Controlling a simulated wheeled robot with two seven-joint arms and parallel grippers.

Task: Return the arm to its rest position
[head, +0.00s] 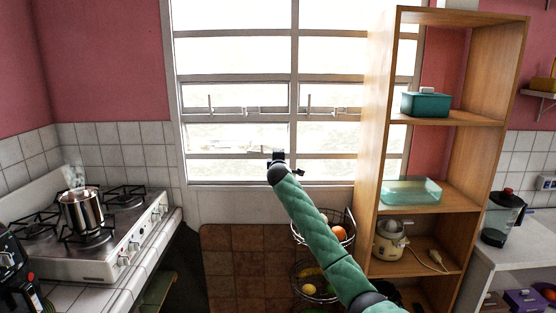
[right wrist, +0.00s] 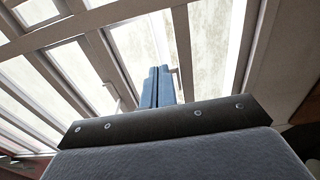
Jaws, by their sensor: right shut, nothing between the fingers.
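My right arm comes in from the bottom right in the head view and reaches up and left toward the window. My right gripper (head: 278,156) is at its end, in front of the lower window panes. In the right wrist view its two blue fingers (right wrist: 158,88) are pressed together with nothing between them. The window fills the background behind them. My left gripper does not show in the head view.
A wooden shelf (head: 376,150) at the right holds a teal box (head: 426,103), a glass dish (head: 411,190) and a rice cooker (head: 389,240). A fruit basket rack (head: 346,218) stands behind my right arm. At left, a stove (head: 90,270) bears a metal pot (head: 82,211).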

